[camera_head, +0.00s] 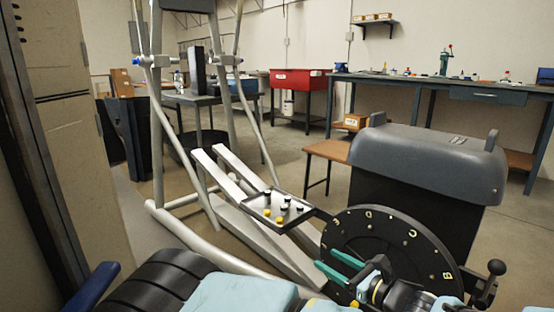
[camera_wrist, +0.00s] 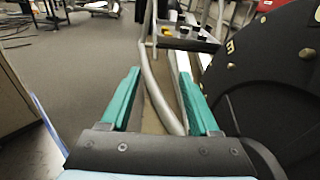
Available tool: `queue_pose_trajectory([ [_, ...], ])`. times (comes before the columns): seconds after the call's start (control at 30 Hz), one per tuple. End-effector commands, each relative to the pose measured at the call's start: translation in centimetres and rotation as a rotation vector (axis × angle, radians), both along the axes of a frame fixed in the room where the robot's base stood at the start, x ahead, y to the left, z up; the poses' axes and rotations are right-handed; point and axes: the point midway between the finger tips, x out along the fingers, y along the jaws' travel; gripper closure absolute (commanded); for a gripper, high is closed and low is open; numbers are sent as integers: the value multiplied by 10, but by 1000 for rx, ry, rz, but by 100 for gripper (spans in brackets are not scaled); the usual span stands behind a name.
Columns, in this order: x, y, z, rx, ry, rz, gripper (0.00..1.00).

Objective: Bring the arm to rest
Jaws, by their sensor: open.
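My gripper (camera_head: 340,266) has two green fingers and is at the lower right of the head view, in front of the black lettered disc (camera_head: 385,235). In the wrist view my gripper (camera_wrist: 160,100) shows its fingers spread apart with nothing between them. Through the gap I see the floor and a grey tube. The arm behind the gripper is partly cut off by the bottom edge of the head view.
A black tray (camera_head: 265,212) with small yellow and black parts sits beyond the gripper. The grey elliptical frame (camera_head: 158,150) stands left of centre. A grey-topped black machine body (camera_head: 425,160) is behind the disc. A beige cabinet (camera_head: 70,130) stands at left. Open floor lies beyond.

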Motion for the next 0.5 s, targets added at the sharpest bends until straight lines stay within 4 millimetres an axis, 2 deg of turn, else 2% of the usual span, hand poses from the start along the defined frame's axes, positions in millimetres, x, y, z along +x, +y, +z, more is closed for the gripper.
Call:
queue_pose_trajectory([
  [0.27,-2,48,-14,-158,76,209,38],
  [0.5,-19,99,-26,-418,148,525,38],
])
